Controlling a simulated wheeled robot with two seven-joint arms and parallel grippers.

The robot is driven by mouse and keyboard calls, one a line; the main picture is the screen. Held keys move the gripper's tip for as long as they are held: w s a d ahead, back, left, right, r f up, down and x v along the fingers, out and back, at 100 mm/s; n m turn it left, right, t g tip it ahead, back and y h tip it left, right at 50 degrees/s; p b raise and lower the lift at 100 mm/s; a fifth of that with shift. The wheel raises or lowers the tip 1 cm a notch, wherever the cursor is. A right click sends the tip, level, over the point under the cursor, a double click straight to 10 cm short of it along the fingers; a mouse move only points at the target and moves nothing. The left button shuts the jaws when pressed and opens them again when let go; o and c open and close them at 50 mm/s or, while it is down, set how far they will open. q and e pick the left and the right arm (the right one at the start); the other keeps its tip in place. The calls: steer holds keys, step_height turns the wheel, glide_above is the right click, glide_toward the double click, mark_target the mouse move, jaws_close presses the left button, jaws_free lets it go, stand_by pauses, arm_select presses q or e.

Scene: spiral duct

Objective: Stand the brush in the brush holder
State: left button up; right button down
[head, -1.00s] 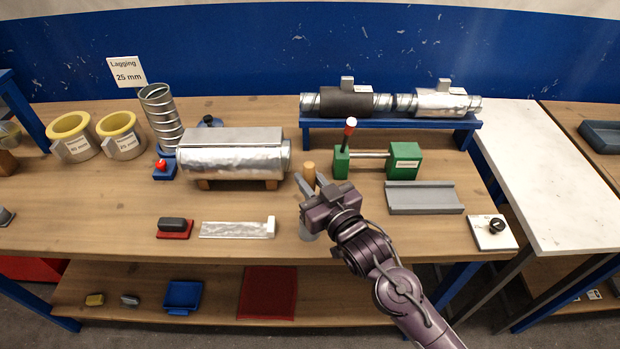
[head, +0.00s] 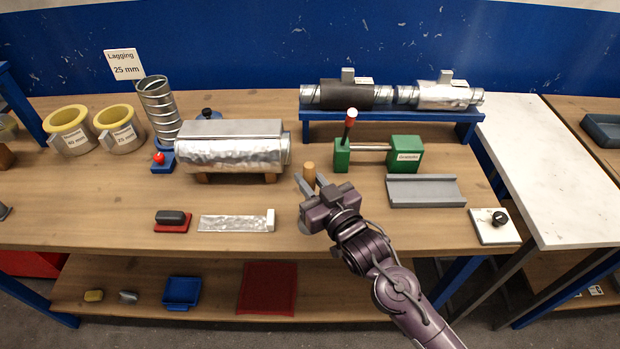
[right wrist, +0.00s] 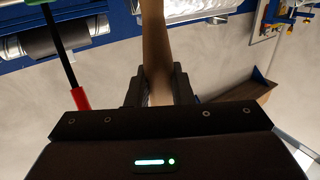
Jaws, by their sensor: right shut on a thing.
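The brush shows as an upright wooden handle (head: 309,173) between the fingers of my right gripper (head: 311,188). The gripper is shut on it, over the front middle of the table. In the right wrist view the brown handle (right wrist: 155,45) runs up from between the jaws (right wrist: 158,90). The brush's lower end is hidden by the gripper. A grey round piece (head: 304,228), perhaps the brush holder, shows just below the gripper and is mostly covered. I cannot tell whether the brush is inside it. My left gripper is not in view.
A foil-wrapped duct (head: 230,155) lies behind and left. A green clamp with a red-knobbed lever (head: 350,125) stands close behind right. A grey tray (head: 425,192) is to the right. A white-tipped metal strip (head: 235,222) lies left of the gripper.

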steer(key=shift+f+b, duration=0.65)
steer(key=shift+f, duration=0.45)
steer(key=c, duration=1.2)
jaws_free()
steer(key=b+v, duration=0.2)
steer(key=v, duration=0.5)
steer(key=shift+s+d, duration=0.15)
steer(key=shift+s, duration=0.2)
